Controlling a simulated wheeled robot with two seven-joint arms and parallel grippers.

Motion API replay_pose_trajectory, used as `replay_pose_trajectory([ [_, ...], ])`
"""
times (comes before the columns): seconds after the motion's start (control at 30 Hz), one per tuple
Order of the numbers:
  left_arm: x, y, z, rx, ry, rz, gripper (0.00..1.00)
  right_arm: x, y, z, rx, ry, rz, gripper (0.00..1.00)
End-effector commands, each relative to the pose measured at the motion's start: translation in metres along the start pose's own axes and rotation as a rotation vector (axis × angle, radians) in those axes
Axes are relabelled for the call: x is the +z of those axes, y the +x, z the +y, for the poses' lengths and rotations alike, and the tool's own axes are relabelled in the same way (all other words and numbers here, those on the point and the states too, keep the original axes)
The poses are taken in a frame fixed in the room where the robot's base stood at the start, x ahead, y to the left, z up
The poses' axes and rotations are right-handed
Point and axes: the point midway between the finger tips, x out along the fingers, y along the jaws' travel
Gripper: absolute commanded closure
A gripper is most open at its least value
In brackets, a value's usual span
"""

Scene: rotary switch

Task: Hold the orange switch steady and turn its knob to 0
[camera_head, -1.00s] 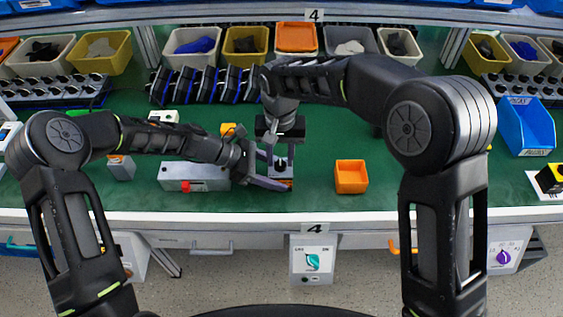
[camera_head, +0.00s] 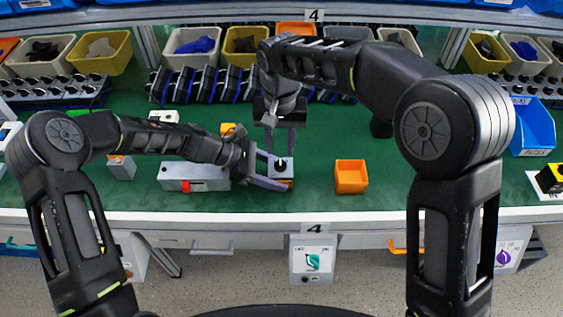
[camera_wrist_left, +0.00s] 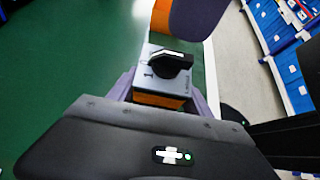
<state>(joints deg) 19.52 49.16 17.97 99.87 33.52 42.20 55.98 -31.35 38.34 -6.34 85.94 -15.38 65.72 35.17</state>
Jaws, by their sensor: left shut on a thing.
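The orange switch (camera_head: 284,181) has a grey top face, a black knob and an orange base. My left gripper (camera_head: 279,174) is shut on its body, with one finger along each side. The switch also shows in the left wrist view (camera_wrist_left: 160,99), standing upright between the fingers. There the black knob (camera_wrist_left: 169,63) has a white line running roughly across the picture, and a "1" is printed on the face beside it. The "0" cannot be made out. My right gripper (camera_head: 280,149) points down just above and behind the knob, its fingers apart, seemingly with nothing between them.
An orange open bin (camera_head: 351,188) stands right of the switch. A grey box with a red button (camera_head: 197,177) lies under and beside my left forearm. The table's front edge (camera_head: 340,214) is close. Dark devices in a row (camera_head: 205,85) stand behind.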

Motion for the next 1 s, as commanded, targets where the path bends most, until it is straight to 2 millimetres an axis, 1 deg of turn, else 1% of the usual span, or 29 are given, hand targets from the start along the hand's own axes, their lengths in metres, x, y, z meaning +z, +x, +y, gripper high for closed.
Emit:
replay_pose_trajectory([
  [0.03,0.0,0.0,0.0,-0.001,0.0,0.0,0.4,0.0,0.0,0.0,0.0,0.0,0.0,0.67],
  [0.33,0.0,0.0,0.0,0.0,0.0,0.0,0.17,0.0,0.0,0.0,0.0,0.0,0.0,0.67],
  [0.57,0.0,0.0,0.0,0.0,0.0,0.0,0.17,0.0,0.0,0.0,0.0,0.0,0.0,0.67],
  [0.73,0.0,-0.008,0.001,0.002,0.0,0.001,0.17,0.0,0.0,0.0,0.0,0.0,0.0,0.67],
  [0.87,-0.001,-0.025,0.001,0.004,-0.001,0.002,0.17,0.0,0.0,0.0,0.0,0.0,0.0,0.67],
  [1.0,0.0,-0.052,0.001,0.004,0.001,0.002,0.17,0.0,0.0,0.0,0.0,0.0,0.0,0.67],
])
